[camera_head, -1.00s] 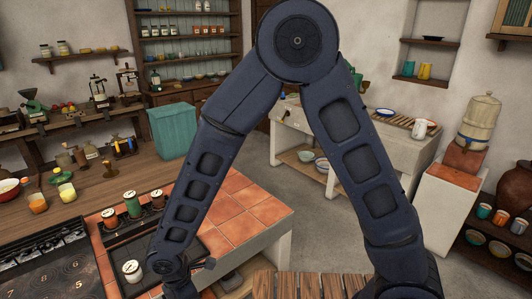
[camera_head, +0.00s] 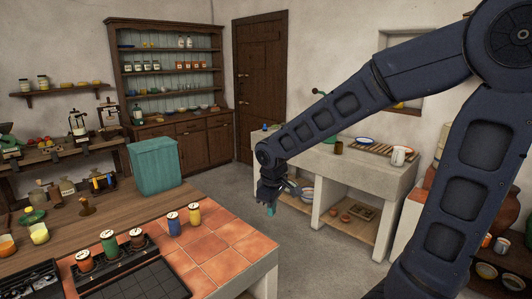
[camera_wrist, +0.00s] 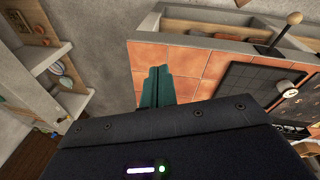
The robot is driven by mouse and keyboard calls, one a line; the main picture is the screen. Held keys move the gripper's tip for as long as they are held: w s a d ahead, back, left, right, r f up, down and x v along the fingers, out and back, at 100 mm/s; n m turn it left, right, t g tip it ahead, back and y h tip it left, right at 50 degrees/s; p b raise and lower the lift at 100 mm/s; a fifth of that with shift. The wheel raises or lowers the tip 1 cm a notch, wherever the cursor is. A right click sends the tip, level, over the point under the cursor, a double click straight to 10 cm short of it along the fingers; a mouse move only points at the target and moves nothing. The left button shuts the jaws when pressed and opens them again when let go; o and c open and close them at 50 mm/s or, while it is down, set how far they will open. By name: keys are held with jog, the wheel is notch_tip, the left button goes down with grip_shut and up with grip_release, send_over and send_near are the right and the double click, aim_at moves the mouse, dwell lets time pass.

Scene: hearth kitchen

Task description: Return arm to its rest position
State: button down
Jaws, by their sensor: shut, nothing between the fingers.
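My gripper (camera_head: 271,208) is at the end of my outstretched arm in the head view. It points down over the gap between the tiled counter (camera_head: 236,234) and the pale sink bench (camera_head: 345,172). Its teal fingers lie together in the wrist view (camera_wrist: 157,88), shut with nothing between them. It touches nothing that I can see. In the wrist view the fingers overlap the orange tiles in the picture.
Jars with red (camera_head: 85,262), green (camera_head: 108,242), blue (camera_head: 174,223) and yellow (camera_head: 194,213) bodies stand on the counter, some in a black rack. A teal bin (camera_head: 153,166) stands behind. Grey floor (camera_head: 308,240) lies open between counter and bench.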

jog(key=s+d+r+m, duration=0.2)
jog(key=d+r+m, duration=0.1)
jog(key=d, duration=0.5)
jog(key=s+d+r+m+t, duration=0.1)
jog(key=s+d+r+m, duration=0.1)
jog(key=d+m, duration=0.3)
jog(key=s+d+r+m+t, duration=0.1)
jog(key=s+d+r+m, duration=0.2)
jog(key=d, duration=1)
jog(key=shift+r+m, duration=0.6)
jog(key=shift+r, duration=0.3)
